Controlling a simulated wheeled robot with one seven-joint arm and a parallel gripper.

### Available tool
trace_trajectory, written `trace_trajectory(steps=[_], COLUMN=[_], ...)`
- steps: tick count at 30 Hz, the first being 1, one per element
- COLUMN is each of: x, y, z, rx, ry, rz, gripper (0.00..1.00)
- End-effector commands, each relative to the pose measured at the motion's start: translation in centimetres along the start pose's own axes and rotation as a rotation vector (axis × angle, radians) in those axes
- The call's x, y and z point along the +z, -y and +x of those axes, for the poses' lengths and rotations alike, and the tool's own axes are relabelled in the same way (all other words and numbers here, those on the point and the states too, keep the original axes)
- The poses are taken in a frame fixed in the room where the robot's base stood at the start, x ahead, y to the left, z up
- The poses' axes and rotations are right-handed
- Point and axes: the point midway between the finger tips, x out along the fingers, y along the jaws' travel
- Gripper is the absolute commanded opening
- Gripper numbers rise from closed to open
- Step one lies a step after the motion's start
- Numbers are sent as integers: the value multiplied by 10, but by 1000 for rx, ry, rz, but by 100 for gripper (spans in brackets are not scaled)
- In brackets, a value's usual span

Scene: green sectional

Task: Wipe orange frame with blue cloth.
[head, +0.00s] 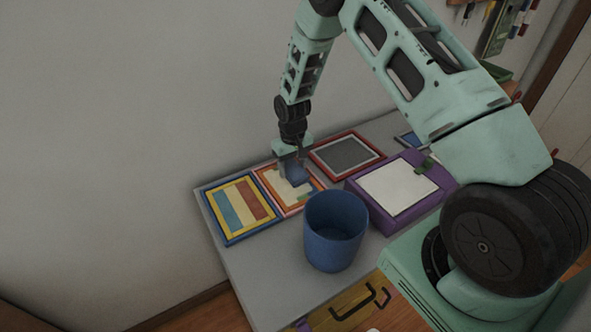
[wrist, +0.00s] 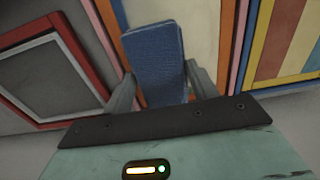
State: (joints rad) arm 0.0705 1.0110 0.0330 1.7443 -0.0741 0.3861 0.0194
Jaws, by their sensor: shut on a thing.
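The orange frame (head: 263,184) lies on the grey table, with a cream picture inside its orange and pink border. Its orange edge also shows in the wrist view (wrist: 238,40). My gripper (head: 292,165) is over the upper part of this frame. In the wrist view my gripper (wrist: 165,85) has its two fingers on either side of the blue cloth (wrist: 153,50) and is shut on it. The cloth looks like a folded block and also shows in the head view (head: 299,176). It is over the cream picture; I cannot tell whether it touches it.
A blue frame with stripes (head: 211,218) lies left of the orange frame. A red frame (head: 374,146) lies to the right. A blue bin (head: 335,232) and a purple box with a white top (head: 362,208) stand in front. Bare grey table (head: 262,262) shows at the front left.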

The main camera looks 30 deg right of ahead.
Motion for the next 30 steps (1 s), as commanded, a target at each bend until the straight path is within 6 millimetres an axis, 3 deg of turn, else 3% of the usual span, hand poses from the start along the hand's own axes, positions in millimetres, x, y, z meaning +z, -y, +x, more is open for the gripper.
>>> trace_trajectory(steps=[21, 30], x=[43, 32], y=[0, 0], z=[3, 5], rx=[0, 0], ry=[2, 1], rz=[0, 0], gripper=[35, 35])
